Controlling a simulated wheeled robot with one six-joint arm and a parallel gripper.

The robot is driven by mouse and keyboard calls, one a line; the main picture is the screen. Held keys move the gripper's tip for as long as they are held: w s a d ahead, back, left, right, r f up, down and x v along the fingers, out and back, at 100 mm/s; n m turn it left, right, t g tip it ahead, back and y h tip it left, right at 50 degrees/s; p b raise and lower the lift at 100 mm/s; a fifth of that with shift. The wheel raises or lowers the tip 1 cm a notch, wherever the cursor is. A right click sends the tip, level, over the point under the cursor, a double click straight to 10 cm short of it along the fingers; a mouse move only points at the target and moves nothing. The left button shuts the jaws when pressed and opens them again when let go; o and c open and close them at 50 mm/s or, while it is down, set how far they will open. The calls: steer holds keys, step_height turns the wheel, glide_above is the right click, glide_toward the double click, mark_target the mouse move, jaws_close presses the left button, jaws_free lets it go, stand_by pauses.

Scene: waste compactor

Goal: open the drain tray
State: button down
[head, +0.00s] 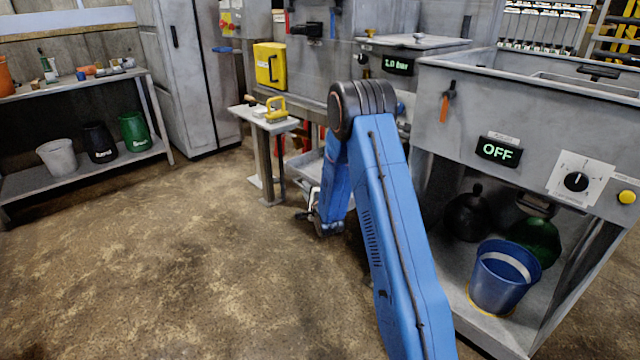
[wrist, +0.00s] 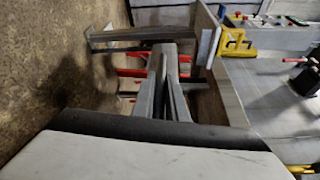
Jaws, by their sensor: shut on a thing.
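The drain tray appears to be the low grey tray (head: 306,165) under the machine in the head view, mostly hidden behind my blue arm. I cannot tell how far out it stands. My gripper (head: 308,214) is low, at the near left side of the tray, partly hidden by my arm. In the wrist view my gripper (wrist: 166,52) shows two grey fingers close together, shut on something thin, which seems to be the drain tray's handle. The handle is too small and covered to make out clearly.
A small side table (head: 270,124) with a yellow tool (head: 276,108) stands just behind my gripper. A blue bucket (head: 503,276) sits under the machine at right. A shelf (head: 90,173) with bins is at far left. The floor at left is clear.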

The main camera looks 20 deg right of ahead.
steer(key=s+a, duration=0.5)
steer(key=a, duration=0.9)
steer(key=shift+f, duration=0.1)
steer(key=c, duration=1.8)
jaws_free()
steer(key=shift+o, duration=0.2)
